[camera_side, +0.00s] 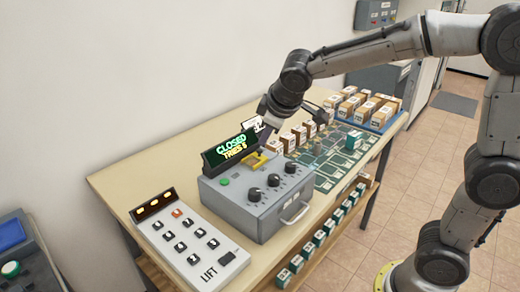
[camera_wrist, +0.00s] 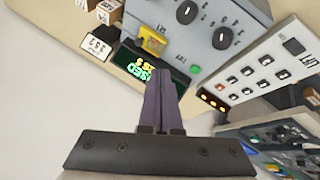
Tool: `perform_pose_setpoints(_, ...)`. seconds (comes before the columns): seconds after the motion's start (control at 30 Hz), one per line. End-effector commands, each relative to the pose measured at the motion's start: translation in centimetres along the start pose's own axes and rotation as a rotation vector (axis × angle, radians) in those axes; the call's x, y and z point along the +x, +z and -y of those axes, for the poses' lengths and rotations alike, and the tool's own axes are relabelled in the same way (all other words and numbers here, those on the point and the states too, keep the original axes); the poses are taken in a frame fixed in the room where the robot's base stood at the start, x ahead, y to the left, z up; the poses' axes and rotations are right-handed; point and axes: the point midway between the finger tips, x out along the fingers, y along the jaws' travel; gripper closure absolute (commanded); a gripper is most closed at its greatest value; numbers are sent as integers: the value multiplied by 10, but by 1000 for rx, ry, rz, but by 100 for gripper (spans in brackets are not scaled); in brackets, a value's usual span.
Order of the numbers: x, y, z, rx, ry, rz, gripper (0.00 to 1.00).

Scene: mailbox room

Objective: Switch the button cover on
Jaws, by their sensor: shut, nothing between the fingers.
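A yellow button cover (camera_side: 257,160) sits at the back of the grey control box (camera_side: 252,212), beside the lit sign (camera_side: 230,147) that reads "CLOSED TRIES 5". The cover also shows in the wrist view (camera_wrist: 152,41), ahead of my fingers; I cannot tell if it is raised or lowered. My gripper (camera_side: 262,142) is behind the box, close to the sign and cover. In the wrist view its purple fingers (camera_wrist: 161,73) are shut and empty, overlapping the sign's edge (camera_wrist: 136,65). The button under the cover is hidden.
The box has a green button (camera_side: 224,181), several black knobs (camera_side: 255,194) and a front handle. A white LIFT panel (camera_side: 190,240) lies to its left. Several small boxes (camera_side: 362,105) and a green board (camera_side: 328,158) occupy the table's right side. The wall is close behind.

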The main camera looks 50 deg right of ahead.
Motion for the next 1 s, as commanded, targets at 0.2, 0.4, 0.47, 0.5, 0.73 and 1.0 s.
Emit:
perform_pose_setpoints(0.2, 4, 0, 0, 1, 0, 1, 100)
perform_pose_setpoints(0.4, 30, 2, 0, 0, -2, 6, 100)
perform_pose_setpoints(0.47, 41, 2, 0, 1, -1, 6, 100)
perform_pose_setpoints(0.5, 49, 2, 0, 2, -1, 7, 100)
perform_pose_setpoints(0.73, 95, 2, 0, 0, -1, 6, 100)
perform_pose_setpoints(1.0, 119, 4, -24, 5, 0, 1, 100)
